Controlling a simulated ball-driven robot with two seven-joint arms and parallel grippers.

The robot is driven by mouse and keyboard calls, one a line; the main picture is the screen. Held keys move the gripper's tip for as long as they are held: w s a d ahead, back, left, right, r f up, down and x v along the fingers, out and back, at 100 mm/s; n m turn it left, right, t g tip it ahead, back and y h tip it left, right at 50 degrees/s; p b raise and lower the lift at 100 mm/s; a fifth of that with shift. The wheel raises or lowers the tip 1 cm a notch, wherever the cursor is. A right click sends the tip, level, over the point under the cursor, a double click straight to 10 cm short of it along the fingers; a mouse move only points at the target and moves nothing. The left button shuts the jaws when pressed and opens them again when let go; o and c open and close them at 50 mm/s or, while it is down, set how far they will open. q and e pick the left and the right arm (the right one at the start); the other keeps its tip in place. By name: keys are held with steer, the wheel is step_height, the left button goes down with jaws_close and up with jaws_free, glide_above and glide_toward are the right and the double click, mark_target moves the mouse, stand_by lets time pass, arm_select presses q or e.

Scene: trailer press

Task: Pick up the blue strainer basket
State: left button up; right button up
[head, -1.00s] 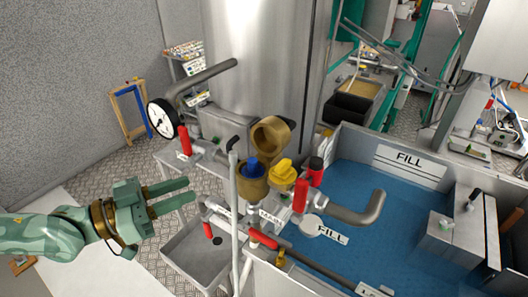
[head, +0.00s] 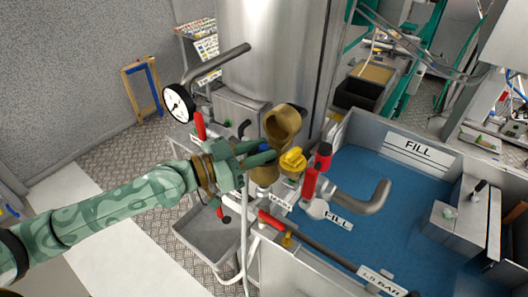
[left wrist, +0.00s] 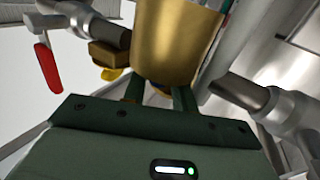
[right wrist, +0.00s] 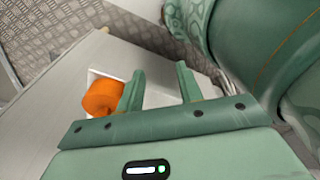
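My left gripper (head: 262,157) reaches in from the left, right at the housing. In the left wrist view, its fingers (left wrist: 159,92) stand apart against the brass housing (left wrist: 178,40), with a little blue between them. I cannot tell whether they touch the basket. My right gripper (right wrist: 160,85) is open and empty in its wrist view, away from the basket.
A yellow cap (head: 292,161), red-handled valves (head: 310,184) and a pressure gauge (head: 179,103) crowd around the housing. A blue-floored tank (head: 375,165) lies to the right and a grey tray (head: 205,236) below. An orange cylinder (right wrist: 102,97) is near my right gripper.

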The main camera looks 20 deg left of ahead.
arm_select(q)
steer(key=shift+x, duration=0.8)
steer(key=shift+s+a, duration=0.1)
steer(key=shift+s, duration=0.05)
jaws_close()
